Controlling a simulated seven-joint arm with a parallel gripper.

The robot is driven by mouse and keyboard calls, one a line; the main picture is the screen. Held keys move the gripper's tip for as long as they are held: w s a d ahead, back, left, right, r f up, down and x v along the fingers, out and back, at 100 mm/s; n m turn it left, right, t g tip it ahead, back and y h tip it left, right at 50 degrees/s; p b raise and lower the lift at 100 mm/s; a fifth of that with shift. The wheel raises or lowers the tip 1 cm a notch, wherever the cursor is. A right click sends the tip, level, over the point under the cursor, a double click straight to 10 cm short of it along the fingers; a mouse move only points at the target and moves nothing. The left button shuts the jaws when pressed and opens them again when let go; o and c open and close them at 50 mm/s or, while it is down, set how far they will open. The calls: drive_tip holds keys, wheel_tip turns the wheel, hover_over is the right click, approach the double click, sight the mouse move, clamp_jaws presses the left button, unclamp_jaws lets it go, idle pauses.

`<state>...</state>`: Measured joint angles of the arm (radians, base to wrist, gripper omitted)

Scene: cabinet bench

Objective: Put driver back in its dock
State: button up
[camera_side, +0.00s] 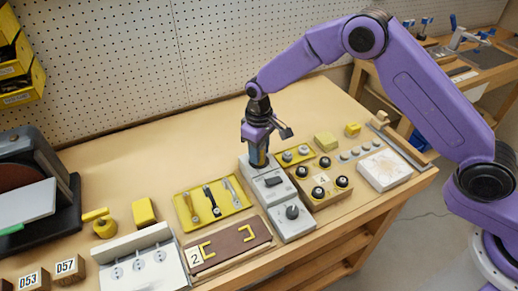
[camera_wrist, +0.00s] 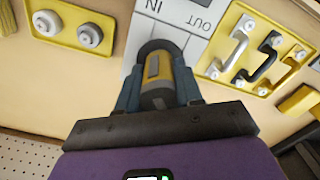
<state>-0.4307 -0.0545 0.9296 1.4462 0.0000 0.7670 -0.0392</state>
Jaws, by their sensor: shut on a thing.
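The driver (camera_wrist: 157,70), dark grey with a yellow band, is between the fingers of my gripper (camera_wrist: 158,92) in the wrist view. My gripper is shut on it. In the side view my gripper (camera_side: 258,158) points down at the far end of a long light grey unit (camera_side: 272,190), which looks like the dock. This unit also shows in the wrist view with "IN" and "OUT" labels (camera_wrist: 178,17). The fingers hide most of the driver in the side view. I cannot tell whether its lower end is seated in the unit or just above it.
A yellow tray (camera_side: 236,205) with several handles lies left of the unit. A wooden box with black knobs (camera_side: 328,191) and a small yellow plate with two grey knobs (camera_side: 295,155) stand to the right. A brown board (camera_side: 228,244) is in front. The bench behind is clear.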

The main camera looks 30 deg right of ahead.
drive_tip(key=shift+f, duration=0.1)
idle(0.3)
drive_tip(key=o, duration=1.3)
drive_tip(key=shift+r, duration=3.55)
